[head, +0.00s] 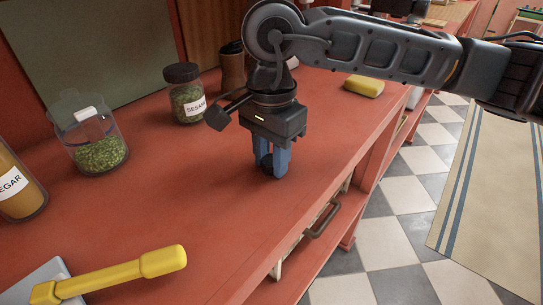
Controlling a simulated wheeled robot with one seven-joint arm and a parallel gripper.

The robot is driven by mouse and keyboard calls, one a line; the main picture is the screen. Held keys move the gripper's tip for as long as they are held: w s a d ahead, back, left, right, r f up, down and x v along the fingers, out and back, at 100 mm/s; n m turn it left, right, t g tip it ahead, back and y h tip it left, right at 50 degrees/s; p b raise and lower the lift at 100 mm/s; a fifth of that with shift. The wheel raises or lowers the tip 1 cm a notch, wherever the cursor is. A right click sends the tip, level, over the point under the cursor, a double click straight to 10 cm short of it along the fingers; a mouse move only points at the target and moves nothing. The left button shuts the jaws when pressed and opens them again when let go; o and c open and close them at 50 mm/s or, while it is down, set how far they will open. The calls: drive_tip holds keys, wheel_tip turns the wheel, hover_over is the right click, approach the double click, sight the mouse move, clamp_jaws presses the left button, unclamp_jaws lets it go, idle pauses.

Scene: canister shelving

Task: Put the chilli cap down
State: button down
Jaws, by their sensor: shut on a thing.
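My gripper (271,162) points down over the red counter, right of the jars. Its blue fingers are shut on a small dark cap, taken to be the chilli cap (266,164). The fingers hide most of the cap. The fingertips are at or just above the counter, and I cannot tell whether the cap touches it. I see no jar labelled chilli.
A jar labelled sesame (187,101) with a dark lid stands left of my gripper. A clear container (95,148) of green bits and a vinegar jar (20,190) stand farther left. A yellow-handled tool (120,273) lies in front. The counter (190,200) between is clear.

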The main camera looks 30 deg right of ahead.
sight(271, 160)
drive_tip(key=shift+f, duration=0.4)
drive_tip(key=shift+s+f+b, duration=0.1)
drive_tip(key=shift+f+b, duration=0.2)
drive_tip(key=shift+b, duration=0.3)
drive_tip(key=c, duration=0.8)
unclamp_jaws()
drive_tip(key=shift+f, duration=0.1)
drive_tip(key=shift+r+p, duration=0.7)
drive_tip(key=shift+p, duration=0.3)
wheel_tip(271, 160, up, 12)
drive_tip(key=shift+r+b, duration=0.2)
drive_tip(key=shift+b, duration=0.15)
